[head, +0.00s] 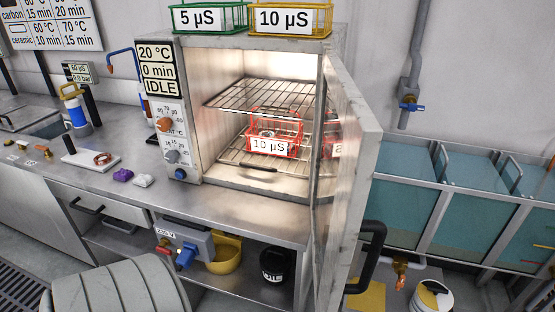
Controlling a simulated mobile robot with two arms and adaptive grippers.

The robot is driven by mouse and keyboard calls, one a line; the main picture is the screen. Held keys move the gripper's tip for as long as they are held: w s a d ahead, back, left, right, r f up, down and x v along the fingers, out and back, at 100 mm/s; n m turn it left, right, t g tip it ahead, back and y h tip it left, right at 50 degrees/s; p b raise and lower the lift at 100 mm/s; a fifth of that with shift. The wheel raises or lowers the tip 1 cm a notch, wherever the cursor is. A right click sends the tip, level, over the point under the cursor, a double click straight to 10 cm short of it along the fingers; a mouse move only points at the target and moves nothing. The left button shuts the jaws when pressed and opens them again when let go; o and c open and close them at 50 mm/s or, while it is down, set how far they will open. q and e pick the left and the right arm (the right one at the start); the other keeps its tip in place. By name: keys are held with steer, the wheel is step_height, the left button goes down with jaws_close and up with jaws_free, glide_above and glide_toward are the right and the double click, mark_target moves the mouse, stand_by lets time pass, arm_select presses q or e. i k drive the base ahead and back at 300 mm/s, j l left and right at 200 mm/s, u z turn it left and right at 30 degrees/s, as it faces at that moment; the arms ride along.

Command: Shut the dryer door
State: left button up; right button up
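The dryer (190,125) stands on the metal bench, its display reading 20 °C, 0 min, IDLE. Its door (345,170) is hinged on the right side and stands wide open, swung out toward me past the bench front. A black handle (373,250) sits on the door's outer face, low and near its free edge. Inside the lit chamber are two wire shelves (260,95). A red wire basket (282,148) labelled 10 µS stands on the lower shelf.
A green basket (208,18) and a yellow basket (290,18) stand on top of the dryer. Teal tanks (400,215) line the wall to the right, behind the door. Small items, including a purple one (123,174), lie on the bench left of the dryer.

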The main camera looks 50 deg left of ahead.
mark_target(336, 220)
steer(key=i+u, duration=0.2)
steer(key=u, duration=0.25)
steer(key=i+l+u, duration=0.15)
steer(key=u, duration=0.35)
steer(key=i+l+u, duration=0.1)
steer(key=l+u, duration=0.15)
steer(key=u, duration=0.2)
steer(key=i+l+u, duration=0.1)
steer(key=u, duration=0.4)
steer(key=l, duration=0.1)
